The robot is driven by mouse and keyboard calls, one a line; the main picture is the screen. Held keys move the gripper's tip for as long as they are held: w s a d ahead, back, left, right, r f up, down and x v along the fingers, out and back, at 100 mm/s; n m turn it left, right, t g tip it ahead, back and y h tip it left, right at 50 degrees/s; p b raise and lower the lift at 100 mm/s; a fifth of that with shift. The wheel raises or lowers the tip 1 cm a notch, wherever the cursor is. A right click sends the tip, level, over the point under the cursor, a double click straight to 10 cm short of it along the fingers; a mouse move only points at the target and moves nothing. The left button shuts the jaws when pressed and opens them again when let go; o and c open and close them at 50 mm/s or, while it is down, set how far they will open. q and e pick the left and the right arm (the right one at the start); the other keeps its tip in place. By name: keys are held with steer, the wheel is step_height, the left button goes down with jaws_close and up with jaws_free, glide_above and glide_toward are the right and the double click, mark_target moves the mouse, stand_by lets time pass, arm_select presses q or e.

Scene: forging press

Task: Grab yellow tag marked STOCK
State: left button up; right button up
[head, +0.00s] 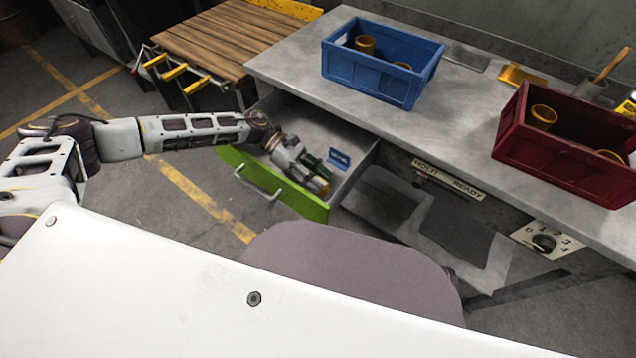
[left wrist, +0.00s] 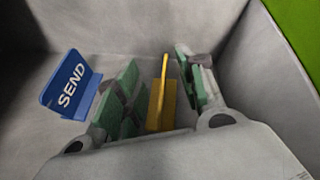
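In the left wrist view a yellow tag (left wrist: 161,95) stands upright in the drawer, edge-on to the camera, so its lettering cannot be read. My left gripper (left wrist: 160,92) is open, with its green-padded fingers on either side of the tag; I see no clear grip on it. In the head view the left gripper (head: 316,174) reaches down into the open drawer, and a bit of yellow (head: 323,188) shows by its fingertips. A blue tag marked SEND (left wrist: 71,87) stands to the left of the fingers; it also shows in the head view (head: 339,160). My right gripper is out of view.
The drawer has a green front (head: 272,187) with a handle and grey walls close around the gripper. A blue crate (head: 372,75) and a red crate (head: 555,155) stand on the grey bench (head: 455,110) above. A wooden-topped table (head: 215,45) stands behind the arm.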

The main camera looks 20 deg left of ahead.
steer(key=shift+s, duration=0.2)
arm_select(q)
jaws_close()
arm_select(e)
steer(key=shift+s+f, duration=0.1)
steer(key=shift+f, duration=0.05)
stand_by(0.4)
arm_select(q)
steer(key=shift+r, duration=0.8)
step_height(320, 180, up, 8)
steer(key=p, duration=0.1)
steer(key=shift+r+p, duration=0.25)
steer(key=shift+p, duration=0.1)
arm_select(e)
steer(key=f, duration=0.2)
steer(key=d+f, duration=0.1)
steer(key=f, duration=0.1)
